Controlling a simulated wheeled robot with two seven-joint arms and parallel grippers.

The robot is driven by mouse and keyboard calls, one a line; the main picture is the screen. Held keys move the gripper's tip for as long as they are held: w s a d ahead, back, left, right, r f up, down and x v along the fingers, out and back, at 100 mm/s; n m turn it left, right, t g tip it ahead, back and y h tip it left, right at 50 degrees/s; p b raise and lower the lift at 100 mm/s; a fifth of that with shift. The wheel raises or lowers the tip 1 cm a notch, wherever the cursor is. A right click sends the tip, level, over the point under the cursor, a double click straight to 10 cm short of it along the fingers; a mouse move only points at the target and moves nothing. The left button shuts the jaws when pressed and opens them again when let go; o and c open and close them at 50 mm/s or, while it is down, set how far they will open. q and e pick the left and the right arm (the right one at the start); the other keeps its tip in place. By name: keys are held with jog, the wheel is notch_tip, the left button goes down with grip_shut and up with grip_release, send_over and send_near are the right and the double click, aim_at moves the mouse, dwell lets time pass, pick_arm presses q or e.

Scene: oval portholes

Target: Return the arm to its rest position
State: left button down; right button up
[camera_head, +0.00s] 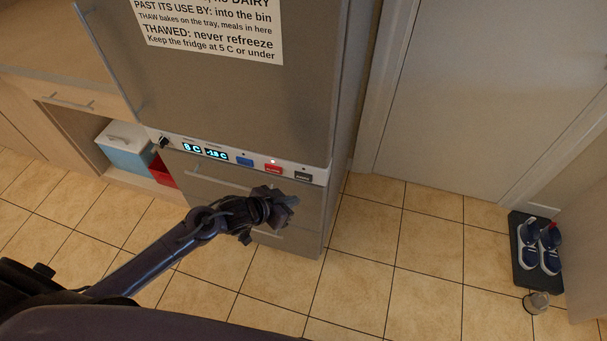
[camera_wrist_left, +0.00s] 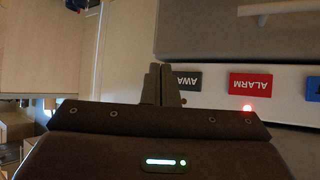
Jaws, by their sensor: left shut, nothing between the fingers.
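My left arm comes in from the left in the head view, and its gripper (camera_head: 290,199) is in front of the fridge's lower drawers, just below the control strip. The left gripper's fingers (camera_wrist_left: 162,84) also show in the left wrist view, shut together with nothing between them. In that view the fingertips are close to the dark AWAY button and left of the red ALARM button (camera_wrist_left: 250,84); whether they touch is not clear. A red light glows by the ALARM button. My right gripper is not in view.
The steel fridge (camera_head: 215,80) has its door shut, with displays and buttons on the strip (camera_head: 235,158). A blue and white cool box (camera_head: 125,147) sits in an open cupboard at left. Shoes on a dark mat (camera_head: 522,275) lie at right. The tiled floor between is clear.

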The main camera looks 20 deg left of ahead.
pick_arm(q)
jog(key=shift+s, duration=0.45)
jog(key=shift+a, duration=0.1)
jog(key=s+a+f+n+g+y, duration=0.1)
jog(key=s+a+f, duration=0.2)
jog(key=s+f, duration=0.35)
jog(key=s+a+f+n+g+y, duration=0.1)
jog(key=s+a+f+y, duration=0.15)
jog(key=f, duration=0.65)
jog(key=s+a+f+n+g+y, duration=0.1)
jog(key=s+a+f, duration=0.2)
jog(key=s+f, duration=0.35)
jog(key=s+f+g, duration=0.1)
jog(key=s+f, duration=0.3)
jog(key=s, duration=0.3)
jog(key=s+d+f+g+y, duration=0.1)
jog(key=s+f, duration=0.3)
jog(key=s, duration=0.4)
jog(key=s+f+n+g, duration=0.1)
jog(key=s+f+g, duration=0.2)
jog(key=s+f, duration=0.2)
jog(key=s, duration=0.3)
jog(key=shift+s+d, duration=0.2)
jog(key=shift+d, duration=0.05)
jog(key=shift+f, duration=0.1)
